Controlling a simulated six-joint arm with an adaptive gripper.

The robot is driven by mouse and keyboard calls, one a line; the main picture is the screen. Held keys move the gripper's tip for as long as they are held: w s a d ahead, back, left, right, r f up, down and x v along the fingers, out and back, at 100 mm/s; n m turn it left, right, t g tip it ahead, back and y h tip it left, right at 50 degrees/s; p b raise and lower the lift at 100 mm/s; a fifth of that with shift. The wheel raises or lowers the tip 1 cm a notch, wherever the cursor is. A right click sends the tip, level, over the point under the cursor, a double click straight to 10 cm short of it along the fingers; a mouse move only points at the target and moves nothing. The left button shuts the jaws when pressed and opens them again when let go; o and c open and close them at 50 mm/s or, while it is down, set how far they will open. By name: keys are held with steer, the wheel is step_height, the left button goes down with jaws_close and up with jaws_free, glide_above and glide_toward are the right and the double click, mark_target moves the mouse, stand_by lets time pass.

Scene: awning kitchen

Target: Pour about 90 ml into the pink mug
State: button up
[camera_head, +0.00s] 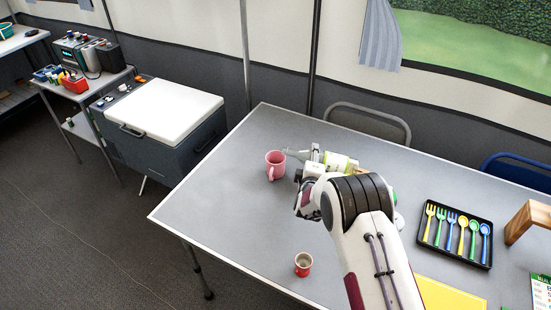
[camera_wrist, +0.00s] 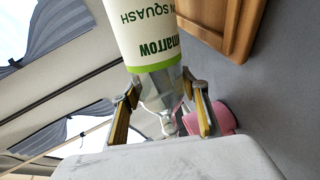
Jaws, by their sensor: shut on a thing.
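The pink mug (camera_head: 275,165) stands upright on the grey table, left of my gripper (camera_head: 316,163). My gripper is shut on a squash bottle (camera_head: 341,162) with a white and green label. The bottle is tipped nearly level, its clear neck pointing left toward the mug. The neck's end is close to the mug's rim; I cannot tell whether it is over the opening. In the wrist view the bottle (camera_wrist: 148,38) sits between the fingers, with the pink mug (camera_wrist: 222,122) partly hidden beyond. No stream of liquid can be made out, and the mug's inside is unclear.
A black tray (camera_head: 437,253) of coloured cutlery, a wooden stand (camera_head: 527,219) and a yellow sheet (camera_head: 447,296) lie to the right. The table left of the mug is clear.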

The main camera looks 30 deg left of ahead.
steer(key=shift+r, duration=0.25)
stand_by(0.7)
